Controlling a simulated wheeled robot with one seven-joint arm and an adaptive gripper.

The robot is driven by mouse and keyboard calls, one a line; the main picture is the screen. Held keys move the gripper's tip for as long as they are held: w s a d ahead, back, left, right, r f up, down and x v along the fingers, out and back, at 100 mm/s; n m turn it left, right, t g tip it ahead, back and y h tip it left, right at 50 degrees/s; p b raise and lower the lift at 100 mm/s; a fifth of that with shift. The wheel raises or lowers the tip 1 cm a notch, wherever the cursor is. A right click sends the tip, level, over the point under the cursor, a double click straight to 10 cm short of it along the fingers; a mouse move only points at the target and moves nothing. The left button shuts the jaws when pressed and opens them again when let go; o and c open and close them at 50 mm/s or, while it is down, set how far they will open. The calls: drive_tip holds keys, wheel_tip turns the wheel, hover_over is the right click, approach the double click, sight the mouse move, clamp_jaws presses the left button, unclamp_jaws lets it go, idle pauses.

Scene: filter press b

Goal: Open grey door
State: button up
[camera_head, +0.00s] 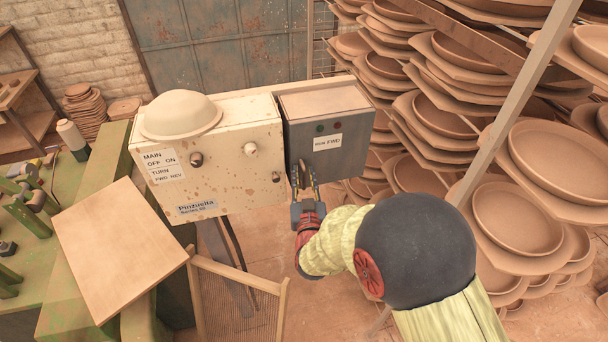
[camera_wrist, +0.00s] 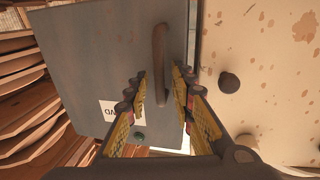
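The grey door (camera_head: 330,108) is the front of a grey box at the right side of the cream control cabinet. It carries a "RUN FWD" label and looks closed. It fills the left half of the wrist view (camera_wrist: 95,55). Its dark bar handle (camera_wrist: 160,50) is near the door edge beside the cream panel. My gripper (camera_head: 304,188) is at the handle, low on the door's left side. In the wrist view the two fingers (camera_wrist: 160,85) are apart, one on each side of the handle's end. I see gaps between fingers and handle, with no clear contact.
The cream cabinet (camera_head: 230,165) with knobs and labels stands directly left of the door. Shelves of clay plates (camera_head: 440,115) stand close on the right. A tilted wooden board (camera_head: 118,245) and a mesh-filled wooden frame (camera_head: 235,300) are at lower left.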

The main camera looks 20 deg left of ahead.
drive_tip(key=shift+c, duration=1.4)
clamp_jaws()
